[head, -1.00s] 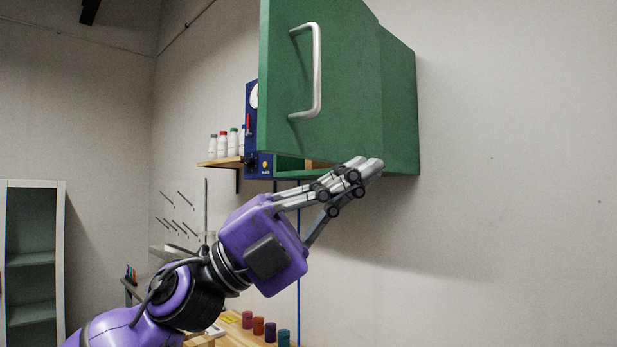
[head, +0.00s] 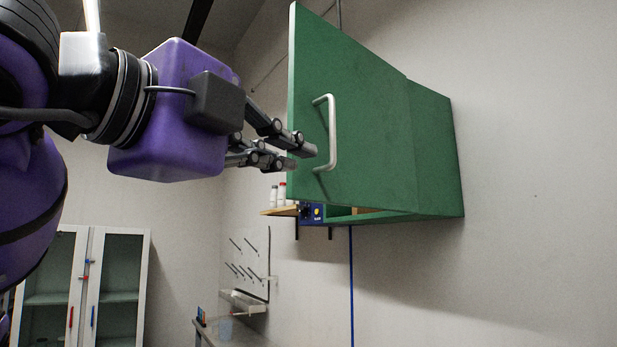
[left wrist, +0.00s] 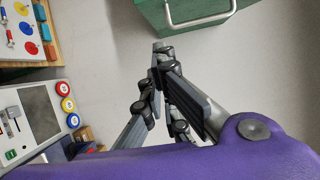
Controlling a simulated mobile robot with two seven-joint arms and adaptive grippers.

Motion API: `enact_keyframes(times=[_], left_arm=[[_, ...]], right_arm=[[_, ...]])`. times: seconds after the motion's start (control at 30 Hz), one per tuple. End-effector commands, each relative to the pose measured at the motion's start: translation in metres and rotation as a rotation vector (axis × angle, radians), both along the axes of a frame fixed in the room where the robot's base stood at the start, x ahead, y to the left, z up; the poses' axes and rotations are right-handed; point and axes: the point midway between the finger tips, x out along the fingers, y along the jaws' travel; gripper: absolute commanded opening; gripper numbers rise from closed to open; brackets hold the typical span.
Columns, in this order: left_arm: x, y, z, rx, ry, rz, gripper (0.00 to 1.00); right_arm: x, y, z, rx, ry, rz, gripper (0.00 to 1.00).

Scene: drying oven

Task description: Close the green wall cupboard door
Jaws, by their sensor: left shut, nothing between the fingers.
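The green wall cupboard (head: 436,150) hangs on the wall at the right of the head view. Its green door (head: 360,100) stands open, swung out toward me, with a pale metal bar handle (head: 331,135) on its outer face. A strip of the cupboard's inside shows below the door. My left gripper (head: 305,157) is shut and empty, with its fingertips at the door's free edge, just left of the handle. I cannot tell whether it touches the door. In the left wrist view the handle (left wrist: 200,21) shows beyond the fingertips. My right gripper is not in view.
A wooden shelf (head: 280,211) with bottles and a blue device (head: 311,213) sit left of and beyond the door. A glass-fronted cabinet (head: 118,285) stands at the lower left. The wall right of the cupboard is bare.

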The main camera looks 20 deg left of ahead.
Motion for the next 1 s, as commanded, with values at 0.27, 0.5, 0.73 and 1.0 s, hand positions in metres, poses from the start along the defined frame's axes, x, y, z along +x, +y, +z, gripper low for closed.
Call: enact_keyframes(times=[0.27, 0.5, 0.73, 1.0], left_arm=[[0.025, -0.007, -0.001, -0.029, 0.015, -0.003, 0.0], [0.074, -0.02, 0.001, -0.029, 0.012, -0.003, 0.0], [0.107, -0.007, 0.0, -0.029, 0.01, 0.003, 0.0], [0.116, 0.009, 0.0, -0.029, 0.011, -0.003, 0.0]], right_arm=[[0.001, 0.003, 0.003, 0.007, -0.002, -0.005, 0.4], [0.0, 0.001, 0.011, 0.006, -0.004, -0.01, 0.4], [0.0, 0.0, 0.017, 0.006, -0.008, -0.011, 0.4], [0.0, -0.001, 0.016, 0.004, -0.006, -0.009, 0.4]])
